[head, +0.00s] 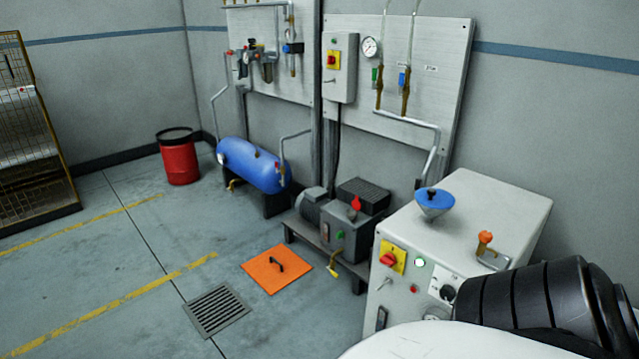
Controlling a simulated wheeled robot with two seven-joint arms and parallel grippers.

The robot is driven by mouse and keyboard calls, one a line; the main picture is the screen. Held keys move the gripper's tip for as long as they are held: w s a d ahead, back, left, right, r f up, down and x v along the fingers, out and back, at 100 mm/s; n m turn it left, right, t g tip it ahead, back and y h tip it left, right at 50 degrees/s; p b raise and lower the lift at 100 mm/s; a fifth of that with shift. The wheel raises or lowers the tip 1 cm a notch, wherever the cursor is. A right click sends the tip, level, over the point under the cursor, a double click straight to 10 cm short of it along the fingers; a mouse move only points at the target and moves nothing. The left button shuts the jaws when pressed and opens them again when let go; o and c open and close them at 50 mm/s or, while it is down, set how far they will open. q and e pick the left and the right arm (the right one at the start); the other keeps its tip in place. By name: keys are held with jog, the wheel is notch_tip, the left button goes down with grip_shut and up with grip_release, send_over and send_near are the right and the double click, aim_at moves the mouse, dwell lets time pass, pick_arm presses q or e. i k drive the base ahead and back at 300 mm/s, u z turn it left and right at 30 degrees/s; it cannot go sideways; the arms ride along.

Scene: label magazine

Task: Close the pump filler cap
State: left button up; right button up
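A pump unit (348,238) with a grey motor (312,204) sits on a low stand against the back wall. A small red part (356,203) stands on top of its box; it may be the filler cap, but it is too small to tell whether it is open or closed. A yellow-handled tap (333,266) is at the front of the pump unit. Neither of my grippers shows; a black ribbed part and a white part, likely mine, fill the lower right corner.
A white cabinet (490,205) with a blue funnel (434,203) and an orange-handled part (485,238) on top stands at right. An orange floor hatch (262,274), a floor grate (216,310), a blue tank (252,164) and a red drum (179,160) are left.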

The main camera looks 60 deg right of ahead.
aim_at(357, 205)
jog(key=i, duration=1)
jog(key=z, duration=2.2)
jog(key=i, duration=1.05)
jog(key=u, duration=0.3)
